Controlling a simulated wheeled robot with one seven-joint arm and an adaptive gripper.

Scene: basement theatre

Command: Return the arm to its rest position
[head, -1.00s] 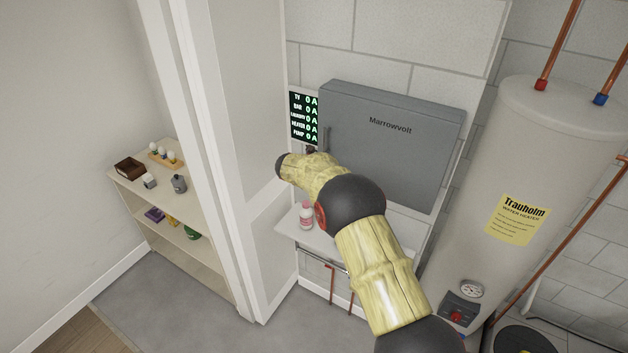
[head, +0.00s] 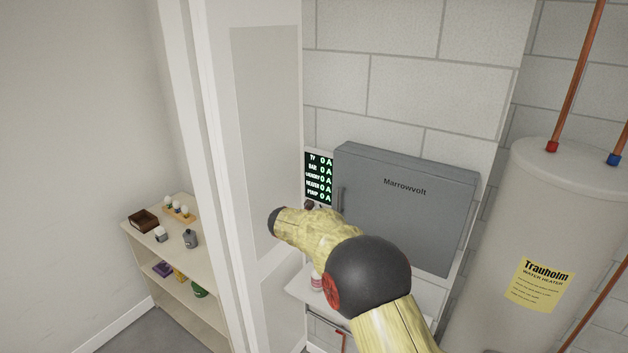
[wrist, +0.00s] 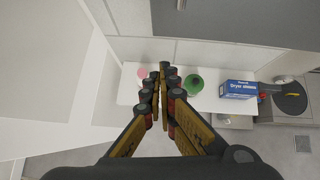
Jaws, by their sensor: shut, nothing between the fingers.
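My arm (head: 330,240), yellow with dark joints, reaches up in front of the grey Marrowvolt panel box (head: 405,205) in the head view. In the wrist view my gripper (wrist: 162,80) is shut, with its fingertips close together and nothing between them. The fingers point out over a white shelf (wrist: 208,100) below the grey box (wrist: 230,15). In the head view the gripper is mostly hidden behind the arm.
The wrist view shows a green round item (wrist: 194,84) and a blue Dryer box (wrist: 238,89) on the shelf. A white door (head: 265,140) stands close left of the arm. A water heater (head: 540,220) is at right, and a shelf unit (head: 170,240) at far left.

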